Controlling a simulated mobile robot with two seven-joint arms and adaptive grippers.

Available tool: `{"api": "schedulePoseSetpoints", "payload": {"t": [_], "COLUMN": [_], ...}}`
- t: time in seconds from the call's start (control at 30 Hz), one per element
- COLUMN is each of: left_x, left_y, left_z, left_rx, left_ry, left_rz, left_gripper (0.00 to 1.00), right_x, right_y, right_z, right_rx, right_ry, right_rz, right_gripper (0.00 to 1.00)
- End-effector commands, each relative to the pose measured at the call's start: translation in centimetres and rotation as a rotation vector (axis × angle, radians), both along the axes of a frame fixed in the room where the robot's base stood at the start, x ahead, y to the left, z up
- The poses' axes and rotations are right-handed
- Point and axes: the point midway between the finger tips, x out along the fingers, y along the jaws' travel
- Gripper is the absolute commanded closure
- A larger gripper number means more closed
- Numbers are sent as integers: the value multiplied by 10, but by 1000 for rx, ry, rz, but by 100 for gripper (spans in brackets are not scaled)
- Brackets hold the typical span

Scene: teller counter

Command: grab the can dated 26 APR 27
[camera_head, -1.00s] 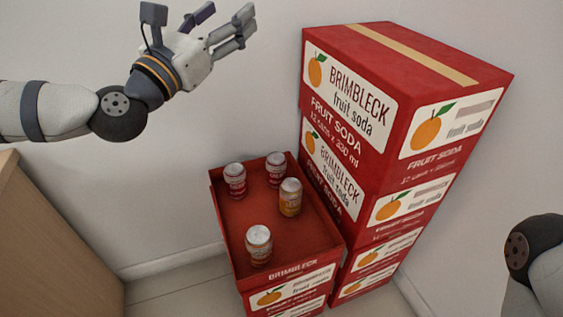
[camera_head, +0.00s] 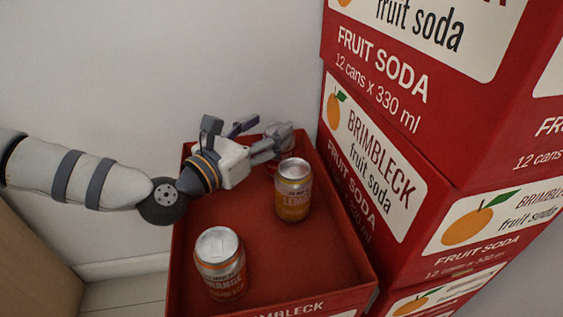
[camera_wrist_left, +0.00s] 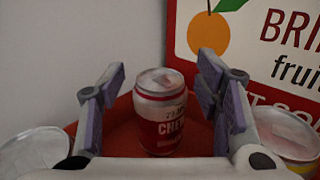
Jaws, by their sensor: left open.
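My left gripper (camera_head: 266,135) is open over the back of the red crate (camera_head: 256,290). In the left wrist view a red and white can (camera_wrist_left: 160,120) marked "CHE…" stands upright between and beyond its open fingers (camera_wrist_left: 163,75); I cannot tell whether they touch. In the head view the gripper largely hides that can. A yellow lemon can (camera_head: 293,195) stands at the crate's right side, just in front of the fingers. An orange can (camera_head: 220,268) stands at the front left. No date is readable on any can. My right gripper is out of view.
Tall stacked red soda boxes (camera_head: 375,150) stand close along the crate's right side. A white wall (camera_head: 150,70) is behind. In the left wrist view, can tops flank the fingers at lower left (camera_wrist_left: 35,152) and lower right (camera_wrist_left: 288,135).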

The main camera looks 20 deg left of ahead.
Motion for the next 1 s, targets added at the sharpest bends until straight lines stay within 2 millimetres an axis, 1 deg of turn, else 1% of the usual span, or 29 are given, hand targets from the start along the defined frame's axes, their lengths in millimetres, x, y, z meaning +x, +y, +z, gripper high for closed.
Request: {"api": "schedulePoseSetpoints", "payload": {"t": [0.03,0.1,0.17,0.23,0.33,0.5,0.57,0.67,0.83,0.87,0.9,0.97,1.0], "left_x": [0,0,0,9,22,58,66,72,72,72,72,72,72], "left_y": [0,0,0,-3,-7,-17,-19,-21,-21,-21,-21,-20,-20], "left_z": [-21,-36,-44,-39,-38,-40,-39,-37,-36,-36,-36,-36,-36], "left_rx": [0,1,-1,-1,0,1,1,0,-1,-1,-1,-1,-1], "left_ry": [8,7,4,-2,-2,0,0,-1,-1,-1,-1,-1,-1], "left_rz": [0,-1,0,-1,-1,-1,-1,0,0,0,0,0,0], "left_gripper": [42,42,42,42,42,42,42,42,42,47,56,70,79], "right_x": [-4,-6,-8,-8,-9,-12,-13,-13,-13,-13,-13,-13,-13], "right_y": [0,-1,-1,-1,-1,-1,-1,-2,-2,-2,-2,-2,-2], "right_z": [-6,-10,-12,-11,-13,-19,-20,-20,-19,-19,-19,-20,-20], "right_rx": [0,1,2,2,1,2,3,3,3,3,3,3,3], "right_ry": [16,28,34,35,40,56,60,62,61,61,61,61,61], "right_rz": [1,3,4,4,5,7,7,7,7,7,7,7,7], "right_gripper": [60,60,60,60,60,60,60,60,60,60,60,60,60]}}
